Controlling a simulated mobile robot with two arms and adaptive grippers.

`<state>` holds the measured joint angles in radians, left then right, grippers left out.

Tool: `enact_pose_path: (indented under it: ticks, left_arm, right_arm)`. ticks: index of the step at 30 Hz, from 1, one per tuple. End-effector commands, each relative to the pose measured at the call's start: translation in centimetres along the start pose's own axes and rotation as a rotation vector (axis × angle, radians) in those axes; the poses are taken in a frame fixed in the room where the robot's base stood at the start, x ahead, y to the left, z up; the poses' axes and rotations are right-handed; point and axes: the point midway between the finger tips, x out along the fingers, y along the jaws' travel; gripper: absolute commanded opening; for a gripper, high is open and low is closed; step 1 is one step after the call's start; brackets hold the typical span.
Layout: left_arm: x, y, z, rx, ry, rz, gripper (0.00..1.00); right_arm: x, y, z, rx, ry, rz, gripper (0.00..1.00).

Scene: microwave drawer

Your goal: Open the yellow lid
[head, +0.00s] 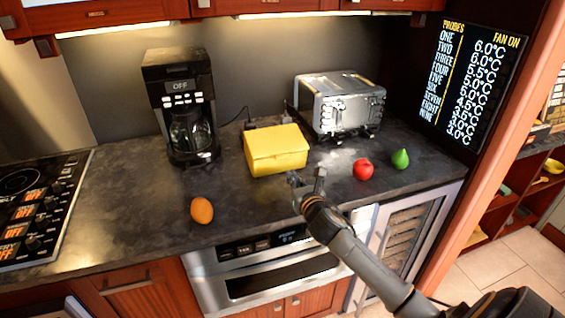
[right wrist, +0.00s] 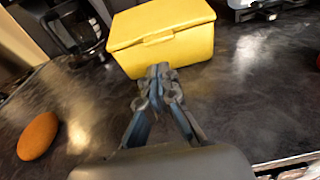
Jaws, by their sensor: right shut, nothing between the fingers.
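A yellow box (head: 277,152) with a yellow lid (head: 276,138) stands on the dark countertop, between the coffee maker and the toaster oven. The lid is down on the box. In the right wrist view the lid (right wrist: 160,20) shows a small front lip above the box front (right wrist: 165,55). My right gripper (head: 306,178) is in front of the box, near its lower front right. In the right wrist view the right gripper (right wrist: 159,72) is shut and empty, its fingertips close to the box front; whether they touch cannot be told. My left gripper is not in view.
A red apple (head: 363,169) and a green pear (head: 400,159) sit to the right. A coffee maker (head: 180,105) and a toaster oven (head: 340,102) stand behind. The cooktop (head: 40,205) is at far left.

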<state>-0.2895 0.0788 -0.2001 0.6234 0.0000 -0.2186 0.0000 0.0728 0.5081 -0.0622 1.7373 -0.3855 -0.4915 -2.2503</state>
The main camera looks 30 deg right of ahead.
Motion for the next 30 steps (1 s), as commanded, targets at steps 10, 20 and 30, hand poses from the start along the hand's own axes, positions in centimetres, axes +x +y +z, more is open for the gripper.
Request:
enact_pose_path:
  ticks: [10, 20, 30]
  left_arm:
    - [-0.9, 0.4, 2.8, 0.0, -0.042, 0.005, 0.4]
    - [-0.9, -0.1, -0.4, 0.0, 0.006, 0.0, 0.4]
    - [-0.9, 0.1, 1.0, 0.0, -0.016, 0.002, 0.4]
  right_arm:
    - [5.9, 0.1, 0.2, 0.005, 0.0, -0.001, 0.0]
    - [8.1, 0.1, 0.1, 0.003, 0.0, 0.001, 0.0]
    - [8.1, 0.0, 0.1, 0.002, 0.0, 0.001, 0.0]
